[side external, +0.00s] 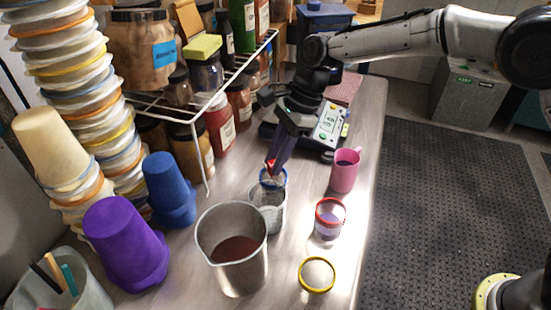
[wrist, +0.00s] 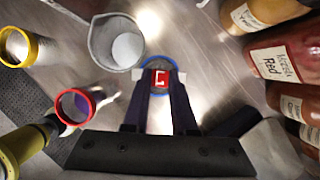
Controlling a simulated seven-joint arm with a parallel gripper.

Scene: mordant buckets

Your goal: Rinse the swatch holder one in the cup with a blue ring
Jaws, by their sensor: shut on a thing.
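My gripper (side external: 274,160) points down and is shut on a small red swatch holder (side external: 270,166). In the wrist view, the holder (wrist: 161,78) shows red with a white mark between the fingertips (wrist: 160,84). The cup with a blue ring (side external: 272,178) is directly under the fingertips. In the wrist view, its blue ring (wrist: 158,61) surrounds the far side of the holder. The holder is at or just over the cup's mouth; I cannot tell how far its lower part reaches in. The fingers hide part of the cup.
A metal pitcher (side external: 232,258) with brown liquid stands close in front. A red-ringed cup (side external: 329,228), a yellow-ringed cup (side external: 317,289) and a pink mug (side external: 345,172) stand to the right. A white wire rack (side external: 205,150) with jars stands left of the gripper.

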